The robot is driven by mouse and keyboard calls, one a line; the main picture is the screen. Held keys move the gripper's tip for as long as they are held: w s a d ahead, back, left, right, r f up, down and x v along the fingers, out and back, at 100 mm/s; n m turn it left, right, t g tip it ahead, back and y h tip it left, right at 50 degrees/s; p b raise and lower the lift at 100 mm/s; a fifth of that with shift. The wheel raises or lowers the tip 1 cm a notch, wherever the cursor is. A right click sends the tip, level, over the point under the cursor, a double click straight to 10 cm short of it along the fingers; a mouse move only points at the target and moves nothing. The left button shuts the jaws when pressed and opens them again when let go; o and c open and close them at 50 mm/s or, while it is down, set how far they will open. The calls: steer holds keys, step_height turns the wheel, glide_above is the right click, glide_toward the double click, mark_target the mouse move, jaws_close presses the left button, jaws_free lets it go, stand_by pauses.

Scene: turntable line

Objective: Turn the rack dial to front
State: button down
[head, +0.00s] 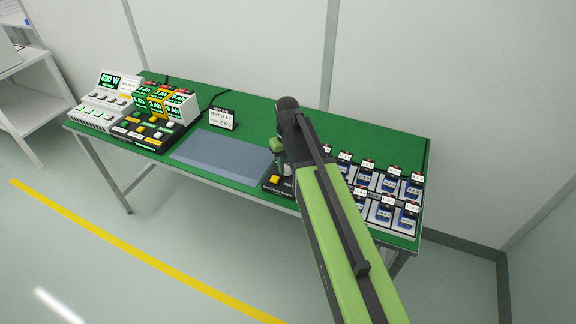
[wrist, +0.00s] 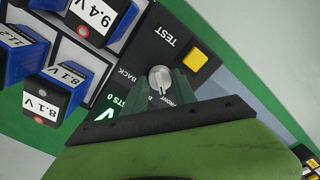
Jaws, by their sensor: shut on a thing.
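The rack dial (wrist: 160,76) is a small light-grey knob on a black panel in the wrist view. BACK and FRONT are printed beside it, the FRONT label partly covered. I cannot tell clearly which label its mark points to. My gripper (wrist: 163,88) is shut on the dial, with its green fingers at the knob. In the head view my gripper (head: 283,165) is down at the panel by the table's front edge, and my arm hides the dial.
A yellow TEST button (wrist: 195,60) sits close to the dial. Blue battery packs (head: 383,212) stand in the rack at right. A grey-blue mat (head: 215,156) lies left of the panel. A sign (head: 222,118) and battery stations (head: 150,130) stand farther left on the green table (head: 375,145).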

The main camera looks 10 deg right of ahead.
mark_target(287, 167)
steer(key=shift+s, duration=0.1)
stand_by(0.3)
steer(key=c, duration=1)
jaws_free()
step_height(287, 167, up, 17)
steer(key=p, duration=1.7)
steer(key=shift+r, duration=0.15)
